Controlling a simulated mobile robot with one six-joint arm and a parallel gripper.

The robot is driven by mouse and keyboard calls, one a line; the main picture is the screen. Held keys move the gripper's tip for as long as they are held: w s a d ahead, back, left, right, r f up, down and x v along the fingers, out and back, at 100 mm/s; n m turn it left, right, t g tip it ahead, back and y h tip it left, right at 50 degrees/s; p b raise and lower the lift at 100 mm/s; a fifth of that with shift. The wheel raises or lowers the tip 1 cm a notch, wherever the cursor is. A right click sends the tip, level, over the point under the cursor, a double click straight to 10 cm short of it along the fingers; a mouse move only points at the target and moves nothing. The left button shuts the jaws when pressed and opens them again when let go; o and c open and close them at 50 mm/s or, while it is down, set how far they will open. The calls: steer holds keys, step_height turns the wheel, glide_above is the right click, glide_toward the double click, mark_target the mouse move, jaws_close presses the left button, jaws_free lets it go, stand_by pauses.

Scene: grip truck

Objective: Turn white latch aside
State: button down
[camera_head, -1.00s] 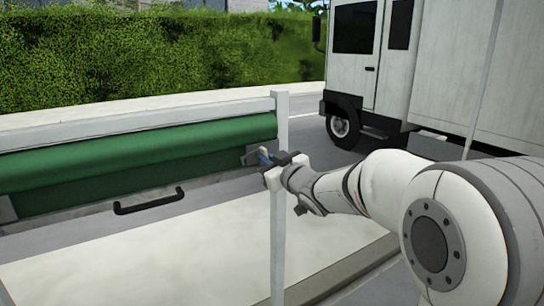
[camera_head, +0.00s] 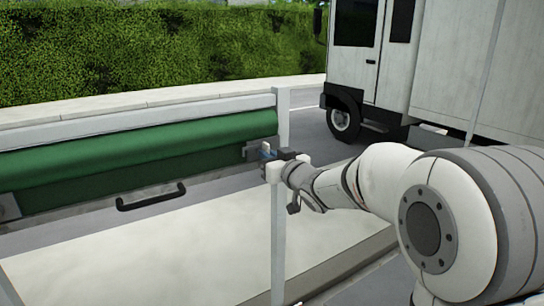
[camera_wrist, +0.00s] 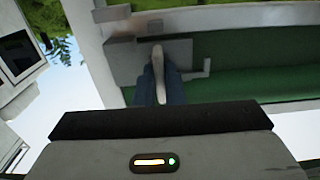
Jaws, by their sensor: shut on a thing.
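The white latch (camera_wrist: 158,58) shows in the wrist view as a small white lever in front of a grey metal plate (camera_wrist: 122,48). My gripper (camera_wrist: 160,85) has its blue fingertips on either side of the latch and is shut on it. In the head view my gripper (camera_head: 268,153) is at the white post, at the right end of the green roll (camera_head: 130,150). The latch is small there and partly hidden by the fingers.
A white upright post (camera_head: 280,215) stands directly beside my gripper. A black handle (camera_head: 150,197) is on the panel below the green roll. A white truck (camera_head: 440,60) stands behind on the right, and a hedge (camera_head: 150,50) runs along the back. The pale floor in front is clear.

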steer(key=c, duration=1.5)
jaws_free()
steer(key=shift+r, duration=0.15)
steer(key=shift+d, duration=0.15)
steer(key=b+v, duration=0.2)
steer(key=v, duration=0.5)
steer(key=shift+s+d, duration=0.15)
steer(key=shift+s, duration=0.15)
